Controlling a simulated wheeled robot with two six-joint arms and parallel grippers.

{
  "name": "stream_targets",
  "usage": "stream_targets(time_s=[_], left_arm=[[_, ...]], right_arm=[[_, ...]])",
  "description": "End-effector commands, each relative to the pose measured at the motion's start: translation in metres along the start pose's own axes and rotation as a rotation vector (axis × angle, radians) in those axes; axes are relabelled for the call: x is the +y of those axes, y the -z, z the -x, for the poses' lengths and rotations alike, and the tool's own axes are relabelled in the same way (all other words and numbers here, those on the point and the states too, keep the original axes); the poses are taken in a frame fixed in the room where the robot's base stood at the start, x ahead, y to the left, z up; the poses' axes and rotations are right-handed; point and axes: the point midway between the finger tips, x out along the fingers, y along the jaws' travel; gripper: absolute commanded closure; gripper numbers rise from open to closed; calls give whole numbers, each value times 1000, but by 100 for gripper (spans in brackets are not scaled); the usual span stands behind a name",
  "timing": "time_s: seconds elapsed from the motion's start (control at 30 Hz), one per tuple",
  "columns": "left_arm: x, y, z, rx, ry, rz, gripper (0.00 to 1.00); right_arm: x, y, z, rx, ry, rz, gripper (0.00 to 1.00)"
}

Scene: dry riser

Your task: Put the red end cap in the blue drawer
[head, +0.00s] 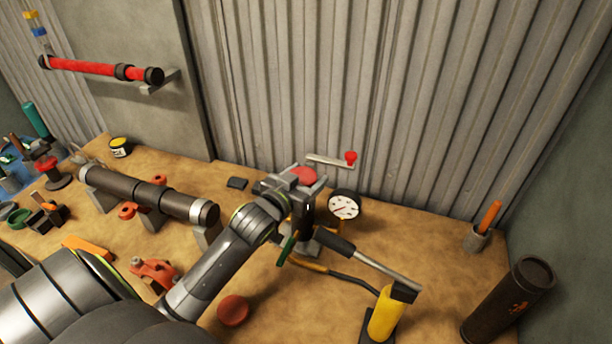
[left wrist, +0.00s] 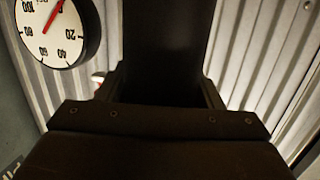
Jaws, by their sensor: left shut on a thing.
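A red end cap (head: 233,310), a round red disc, lies flat on the bench near the front, apart from my left gripper. My left gripper (head: 298,182) is beside the pressure gauge. It is shut on a dark thing (left wrist: 164,45), which fills the space between its fingers in the left wrist view. A red round top (head: 304,175) shows between the fingers in the head view; I cannot tell whether it belongs to the dark thing. My right gripper is not in view.
A white-faced gauge (head: 344,205) stands right of my left gripper, with a pump handle (head: 334,245) and yellow cylinder (head: 386,315) in front. A dark pipe (head: 150,194) rests on supports at left. A black cylinder (head: 508,300) stands at right. Bench around the red cap is partly clear.

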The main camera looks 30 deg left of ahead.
Motion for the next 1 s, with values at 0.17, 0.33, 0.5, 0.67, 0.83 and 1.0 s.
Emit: stream_targets(time_s=[0.17,0.33,0.5,0.67,0.83,1.0], left_arm=[[0,-1,0,-1,0,0,21],[0,-1,0,-1,0,0,18],[0,-2,0,0,0,0,18],[0,-5,-1,1,0,-1,18],[0,-5,27,-1,-1,-2,18],[3,-8,58,-1,-1,-3,18]], right_arm=[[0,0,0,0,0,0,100],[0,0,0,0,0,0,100],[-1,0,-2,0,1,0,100],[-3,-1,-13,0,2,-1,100],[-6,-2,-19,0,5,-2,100],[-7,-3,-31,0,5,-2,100]])
